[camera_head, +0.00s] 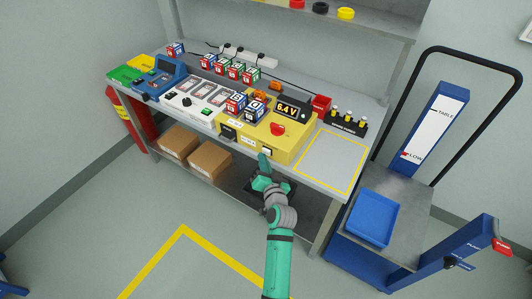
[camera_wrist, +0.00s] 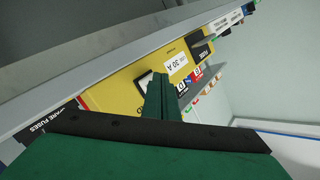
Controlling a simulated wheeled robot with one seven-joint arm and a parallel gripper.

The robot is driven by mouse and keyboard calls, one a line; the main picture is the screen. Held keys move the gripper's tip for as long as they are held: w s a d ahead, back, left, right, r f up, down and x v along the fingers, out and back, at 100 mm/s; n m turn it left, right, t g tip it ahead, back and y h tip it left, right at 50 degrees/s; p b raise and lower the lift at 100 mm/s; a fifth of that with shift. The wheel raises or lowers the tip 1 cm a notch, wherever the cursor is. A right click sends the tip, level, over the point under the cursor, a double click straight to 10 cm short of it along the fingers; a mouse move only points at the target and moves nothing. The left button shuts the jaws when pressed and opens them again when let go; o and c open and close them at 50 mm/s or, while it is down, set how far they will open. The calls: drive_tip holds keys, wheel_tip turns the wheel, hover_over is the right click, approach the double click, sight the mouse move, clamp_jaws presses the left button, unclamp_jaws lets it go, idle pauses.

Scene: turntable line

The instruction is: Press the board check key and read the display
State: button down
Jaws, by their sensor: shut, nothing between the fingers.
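The yellow board (camera_head: 290,146) stands on the bench with a red knob (camera_head: 277,129) on top. Its display (camera_head: 288,108) is lit and reads 6.4 V. A small white key (camera_head: 267,152) sits on the board's front face. My gripper (camera_head: 263,157) is shut and empty, its fingertips right at the front face beside this key. In the wrist view the shut green fingers (camera_wrist: 160,88) point at the yellow face (camera_wrist: 118,90) and partly cover a pale key with a dark frame (camera_wrist: 145,80). I cannot tell whether they touch it. A white label (camera_wrist: 177,65) reads 30 A.
Blue-and-red boxes (camera_head: 236,104) stand at the board's left, near a white panel (camera_head: 192,97). A yellow-outlined pad (camera_head: 330,160) on the right is empty. A blue lift cart with a tray (camera_head: 373,220) stands right. Cardboard boxes (camera_head: 209,160) sit below the bench.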

drive_tip(key=shift+w+d, duration=0.3)
drive_tip(key=shift+w, duration=0.1)
idle(0.9)
drive_tip(key=shift+s, duration=0.1)
drive_tip(key=shift+s+a, duration=0.5)
drive_tip(key=shift+s, duration=0.15)
drive_tip(key=shift+s+a, duration=0.75)
drive_tip(key=shift+s, duration=0.25)
drive_tip(key=shift+s+a, duration=0.75)
drive_tip(key=shift+s, duration=0.25)
